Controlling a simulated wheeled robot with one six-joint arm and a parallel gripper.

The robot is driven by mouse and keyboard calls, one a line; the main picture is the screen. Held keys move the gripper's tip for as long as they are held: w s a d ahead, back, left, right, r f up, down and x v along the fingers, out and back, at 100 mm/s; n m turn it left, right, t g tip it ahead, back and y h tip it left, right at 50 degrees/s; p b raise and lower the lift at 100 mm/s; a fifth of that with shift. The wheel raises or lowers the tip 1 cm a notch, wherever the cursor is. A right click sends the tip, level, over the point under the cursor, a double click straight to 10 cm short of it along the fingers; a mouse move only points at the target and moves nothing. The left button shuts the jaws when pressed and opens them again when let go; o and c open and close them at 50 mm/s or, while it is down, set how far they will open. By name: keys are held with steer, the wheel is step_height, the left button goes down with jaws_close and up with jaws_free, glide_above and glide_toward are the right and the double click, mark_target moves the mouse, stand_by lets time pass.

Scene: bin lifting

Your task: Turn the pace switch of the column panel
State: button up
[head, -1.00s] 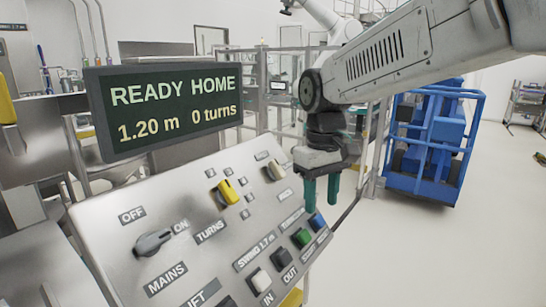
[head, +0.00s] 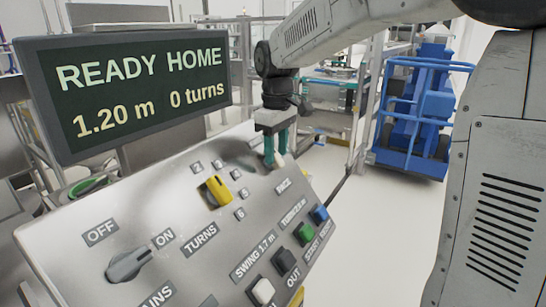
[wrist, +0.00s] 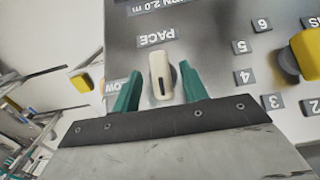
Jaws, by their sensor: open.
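The pace switch (wrist: 158,72) is a cream, elongated knob with a dark line at one end, on the grey column panel (head: 150,215). In the wrist view it stands between my two teal fingers, with a small gap visible at each side. The PACE label (wrist: 156,37) is just beyond it, and another label by the left finger is partly hidden. My gripper (head: 276,156) is open at the panel's upper right edge in the head view, its fingers around the switch and mostly hiding it there.
A yellow turns knob (head: 215,191) stands left of the gripper, with a dark mains switch (head: 129,263) lower left. Green (head: 303,233) and blue (head: 319,213) buttons lie below right. A display (head: 130,92) reads READY HOME, 1.20 m, 0 turns. A blue caged machine (head: 415,110) stands behind.

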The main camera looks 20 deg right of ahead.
steer(key=shift+f, duration=1.15)
steer(key=shift+c, duration=0.3)
